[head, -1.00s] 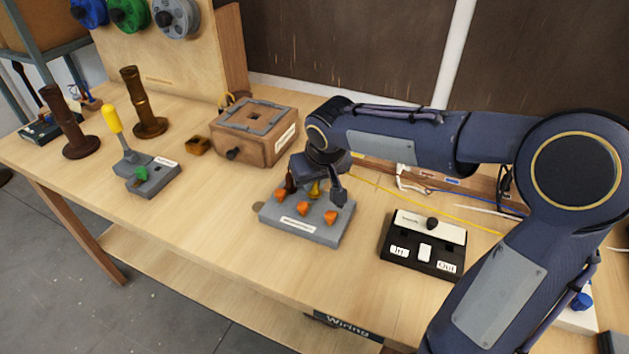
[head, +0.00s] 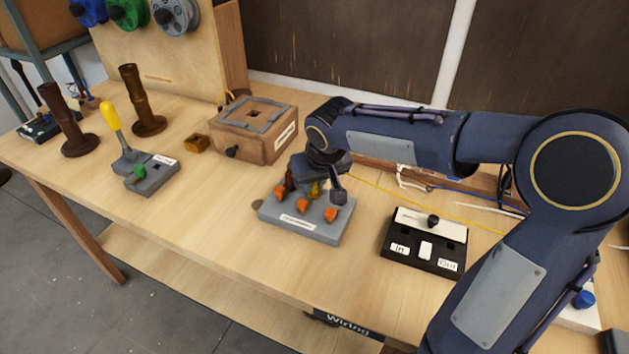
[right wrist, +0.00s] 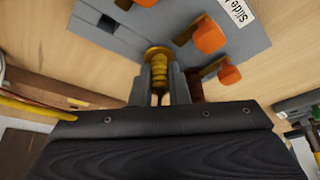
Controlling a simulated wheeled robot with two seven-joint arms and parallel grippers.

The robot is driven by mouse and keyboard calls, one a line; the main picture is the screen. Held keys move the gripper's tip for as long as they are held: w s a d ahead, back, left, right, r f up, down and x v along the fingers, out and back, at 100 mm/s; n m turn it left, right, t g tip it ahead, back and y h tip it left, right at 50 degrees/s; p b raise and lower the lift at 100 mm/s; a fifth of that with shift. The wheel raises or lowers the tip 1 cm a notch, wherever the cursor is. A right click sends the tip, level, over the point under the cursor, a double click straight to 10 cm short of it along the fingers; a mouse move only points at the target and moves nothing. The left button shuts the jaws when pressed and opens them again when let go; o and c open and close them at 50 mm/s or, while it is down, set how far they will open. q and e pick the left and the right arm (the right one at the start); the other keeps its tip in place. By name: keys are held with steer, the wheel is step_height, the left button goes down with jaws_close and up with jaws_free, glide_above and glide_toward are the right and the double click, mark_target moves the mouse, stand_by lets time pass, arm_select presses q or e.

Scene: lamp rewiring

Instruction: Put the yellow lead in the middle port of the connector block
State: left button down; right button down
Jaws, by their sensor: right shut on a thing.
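The grey connector block (head: 325,234) lies on the bench in the middle of the head view, with orange levers along its front. It fills the upper part of the right wrist view (right wrist: 250,42). My right gripper (right wrist: 158,88) is shut on the yellow lead's end (right wrist: 158,58), and its fingers are close over the block. The yellow lead's end also shows in the head view (head: 315,189). Its tip meets the block's edge area in the wrist view; I cannot tell how deep it sits. A brown lead end (head: 289,181) stands beside it. My left gripper is out of view.
The yellow wire (head: 430,208) trails right across the bench. A black switch box (head: 424,243) stands right of the block. A brown wooden box (head: 255,132) is behind left, and a grey lever unit (head: 150,175) farther left. Bare bench lies in front of the block.

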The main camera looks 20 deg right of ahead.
mark_target(319, 204)
steer(key=shift+f, duration=0.15)
steer(key=c, duration=1.3)
jaws_free()
steer(key=v, duration=0.8)
steer(key=s+f+y+p, duration=0.1)
steer(key=s+p, duration=0.1)
steer(key=s, duration=0.5)
steer(key=s+a+y+p, duration=0.1)
steer(key=s, duration=0.6)
steer(key=s+a+f+m+t+y+p, duration=0.1)
steer(key=s+y+p, duration=0.1)
steer(key=s, duration=0.5)
steer(key=shift+a+f+p, duration=0.2)
steer(key=shift+f+p, duration=0.1)
